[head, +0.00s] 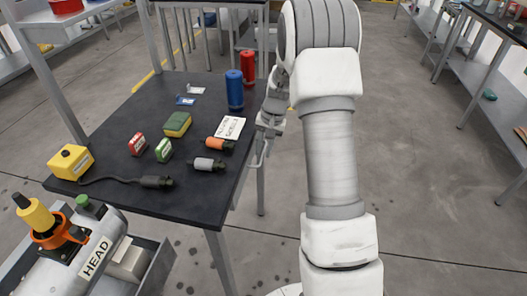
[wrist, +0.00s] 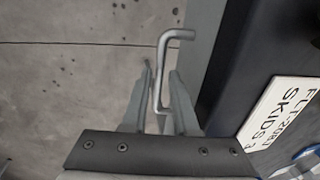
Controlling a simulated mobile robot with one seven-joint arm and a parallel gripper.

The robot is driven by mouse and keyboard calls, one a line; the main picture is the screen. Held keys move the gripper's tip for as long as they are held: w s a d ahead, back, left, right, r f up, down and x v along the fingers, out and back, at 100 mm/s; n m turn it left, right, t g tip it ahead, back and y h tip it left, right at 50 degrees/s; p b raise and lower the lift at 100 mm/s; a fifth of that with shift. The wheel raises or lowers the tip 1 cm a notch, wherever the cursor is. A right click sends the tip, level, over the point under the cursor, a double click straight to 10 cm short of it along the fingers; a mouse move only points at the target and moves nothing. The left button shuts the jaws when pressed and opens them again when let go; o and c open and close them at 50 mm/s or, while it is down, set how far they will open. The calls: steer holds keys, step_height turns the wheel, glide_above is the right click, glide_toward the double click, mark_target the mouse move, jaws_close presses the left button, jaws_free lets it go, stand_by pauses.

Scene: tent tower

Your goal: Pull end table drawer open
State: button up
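The black-topped table (head: 115,108) stands at the left in the head view, with grey legs. A grey bar handle (head: 264,152) sticks out from its right side. In the wrist view the bent handle (wrist: 177,35) lies between the two fingers of my gripper (wrist: 160,75). The fingers stand apart on either side of the bar, with gaps showing, so my gripper is open around it. In the head view my gripper (head: 268,124) is beside the table's right edge, partly hidden by my arm. The drawer front is not clearly visible in either view.
On the table are a blue cylinder (head: 235,90), a red cylinder (head: 248,67), a white sign (head: 230,127), a yellow box (head: 70,162) and several small items. Shelving (head: 497,75) stands at the far right. The floor (head: 430,180) right of my arm is clear.

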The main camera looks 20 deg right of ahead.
steer(key=shift+a+f, duration=0.1)
steer(key=shift+f, duration=0.15)
jaws_close()
stand_by(1.4)
